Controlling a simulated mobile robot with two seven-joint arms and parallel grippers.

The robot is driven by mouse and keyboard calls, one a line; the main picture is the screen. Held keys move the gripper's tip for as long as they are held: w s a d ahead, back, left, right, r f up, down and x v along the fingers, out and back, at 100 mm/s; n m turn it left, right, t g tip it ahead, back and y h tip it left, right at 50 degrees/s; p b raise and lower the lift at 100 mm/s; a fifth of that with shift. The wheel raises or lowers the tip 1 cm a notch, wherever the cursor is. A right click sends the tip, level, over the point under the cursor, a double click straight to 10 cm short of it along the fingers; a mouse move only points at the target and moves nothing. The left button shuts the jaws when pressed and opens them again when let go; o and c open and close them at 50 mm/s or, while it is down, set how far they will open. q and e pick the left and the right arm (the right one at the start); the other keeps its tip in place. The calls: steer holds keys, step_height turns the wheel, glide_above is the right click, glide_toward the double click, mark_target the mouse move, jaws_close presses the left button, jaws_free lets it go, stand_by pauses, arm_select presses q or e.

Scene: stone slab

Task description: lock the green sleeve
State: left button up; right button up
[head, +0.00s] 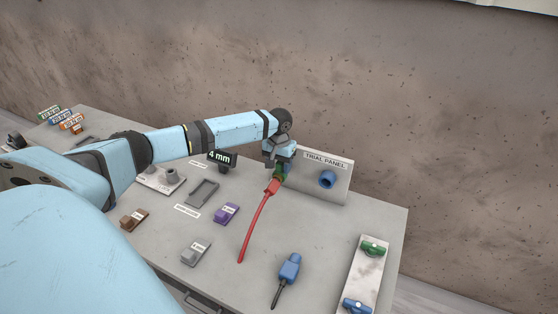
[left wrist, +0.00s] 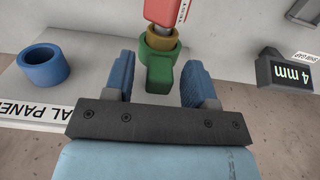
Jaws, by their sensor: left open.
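The green sleeve (left wrist: 158,72) sits in the left wrist view between the fingers of my left gripper (left wrist: 160,82), with a gap on each side. A yellow-brown ring (left wrist: 162,38) and a red plug (left wrist: 165,10) with a red cable adjoin it. In the head view the sleeve (head: 279,173) is at the left part of the trial panel (head: 336,190), partly hidden by my left gripper (head: 281,158). The red plug and cable (head: 258,218) run from it towards the front of the slab. My left gripper is open. My right gripper is not in view.
A blue socket (head: 327,179) is on the panel's right part. A 4 mm sign (head: 222,158) stands left of the panel. A blue plug (head: 289,268), a purple block (head: 226,213) and a grey block (head: 196,252) lie in front. A plate with green and blue valves (head: 364,275) lies at right.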

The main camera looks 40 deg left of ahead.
arm_select(q)
step_height(320, 180, up, 14)
steer(key=b, duration=0.1)
steer(key=shift+f+b, duration=0.15)
steer(key=shift+b, duration=0.25)
steer(key=shift+f, duration=0.1)
